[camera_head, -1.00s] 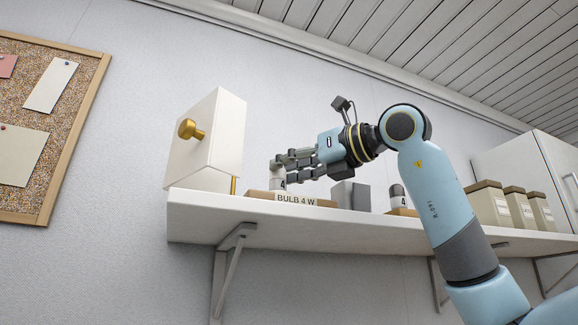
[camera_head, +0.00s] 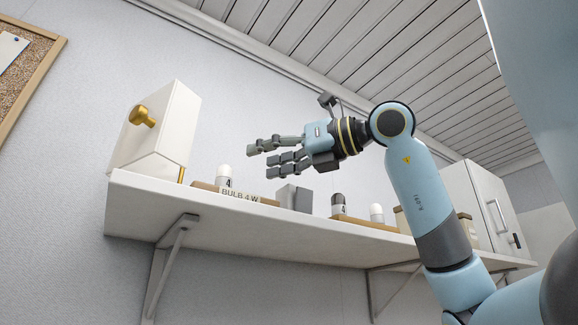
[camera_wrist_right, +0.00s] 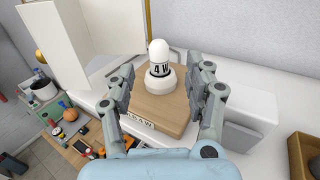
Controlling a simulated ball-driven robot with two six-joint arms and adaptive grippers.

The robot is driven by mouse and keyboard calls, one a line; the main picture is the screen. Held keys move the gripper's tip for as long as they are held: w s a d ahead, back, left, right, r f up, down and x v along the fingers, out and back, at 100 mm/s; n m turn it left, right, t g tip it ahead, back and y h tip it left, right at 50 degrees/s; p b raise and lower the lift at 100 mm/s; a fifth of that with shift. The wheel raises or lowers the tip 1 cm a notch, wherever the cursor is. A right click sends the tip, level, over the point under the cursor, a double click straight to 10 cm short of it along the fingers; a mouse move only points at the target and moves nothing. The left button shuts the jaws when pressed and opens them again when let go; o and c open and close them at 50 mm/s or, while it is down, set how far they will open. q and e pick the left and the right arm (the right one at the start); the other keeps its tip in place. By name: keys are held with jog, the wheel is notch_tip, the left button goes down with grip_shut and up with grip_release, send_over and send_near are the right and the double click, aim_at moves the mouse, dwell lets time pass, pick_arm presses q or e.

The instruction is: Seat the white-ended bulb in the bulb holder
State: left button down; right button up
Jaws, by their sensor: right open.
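The white-ended bulb (camera_head: 225,175), marked 4, stands upright on the wooden bulb holder (camera_head: 205,187) labelled BULB 4 W on the shelf. In the right wrist view the bulb (camera_wrist_right: 159,57) has a white top and a dark band reading 4 W. It stands in a round white socket (camera_wrist_right: 159,83) on the wooden base (camera_wrist_right: 160,108). My right gripper (camera_head: 262,160) is open and empty, above and to the right of the bulb, apart from it. In the wrist view its fingers frame the base from both sides. My left gripper is not in view.
A white box with a gold knob (camera_head: 143,117) stands left on the white shelf (camera_head: 150,205). A grey block (camera_head: 294,198) stands right of the holder. Farther right, a dark-ended bulb (camera_head: 338,205) and a white-topped piece (camera_head: 377,212) stand on a wooden tray (camera_head: 368,224).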

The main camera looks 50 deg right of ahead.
pick_arm(q)
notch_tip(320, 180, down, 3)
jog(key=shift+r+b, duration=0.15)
jog(key=shift+b, duration=0.7)
pick_arm(e)
jog(key=v, duration=0.5)
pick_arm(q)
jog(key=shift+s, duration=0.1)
